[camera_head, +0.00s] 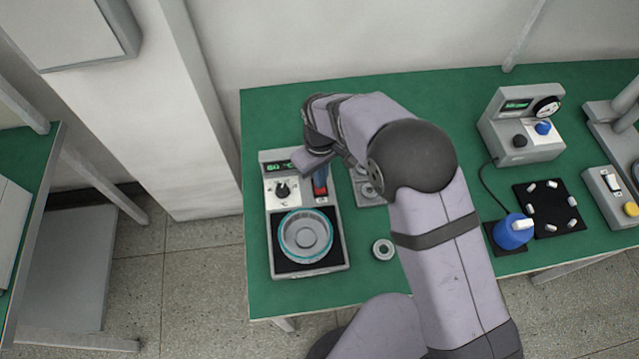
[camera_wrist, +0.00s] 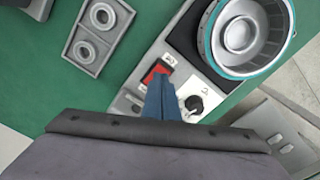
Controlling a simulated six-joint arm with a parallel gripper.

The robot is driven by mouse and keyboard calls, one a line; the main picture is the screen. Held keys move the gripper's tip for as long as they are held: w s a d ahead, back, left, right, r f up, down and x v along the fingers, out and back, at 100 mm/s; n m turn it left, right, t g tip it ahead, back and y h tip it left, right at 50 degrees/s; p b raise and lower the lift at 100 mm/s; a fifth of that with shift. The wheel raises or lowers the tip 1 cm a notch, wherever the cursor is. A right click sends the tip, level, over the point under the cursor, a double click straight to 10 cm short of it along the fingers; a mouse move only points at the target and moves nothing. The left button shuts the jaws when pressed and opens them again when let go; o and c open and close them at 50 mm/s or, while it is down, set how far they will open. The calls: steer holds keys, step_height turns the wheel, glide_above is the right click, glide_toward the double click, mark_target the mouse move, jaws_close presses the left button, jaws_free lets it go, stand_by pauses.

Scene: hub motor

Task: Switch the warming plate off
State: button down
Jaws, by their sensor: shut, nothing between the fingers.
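The warming plate (camera_head: 342,262) is a grey unit at the left end of the green bench. Its display (camera_head: 280,167) is lit and seems to read 80 °C. A black knob (camera_head: 282,190) sits below the display; it also shows in the wrist view (camera_wrist: 194,104). The red rocker switch (camera_wrist: 157,70) is right of the knob in the head view, mostly hidden by my gripper. My gripper (camera_head: 320,188) is shut and empty, its blue fingertips (camera_wrist: 161,82) at the switch's edge. I cannot tell whether they touch it.
A metal dish with a teal rim (camera_head: 306,235) stands on the black heating surface. A grey tray with ring parts (camera_wrist: 98,30) lies beside the unit. A loose ring (camera_head: 383,249) lies to the right. A gauge box (camera_head: 523,125) and blue bottle (camera_head: 513,233) stand farther right.

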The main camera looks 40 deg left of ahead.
steer(key=shift+f+b, duration=0.7)
steer(key=shift+f, duration=0.4)
stand_by(0.9)
steer(key=shift+r, duration=0.15)
step_height(320, 180, up, 7)
steer(key=p, duration=0.5)
stand_by(0.4)
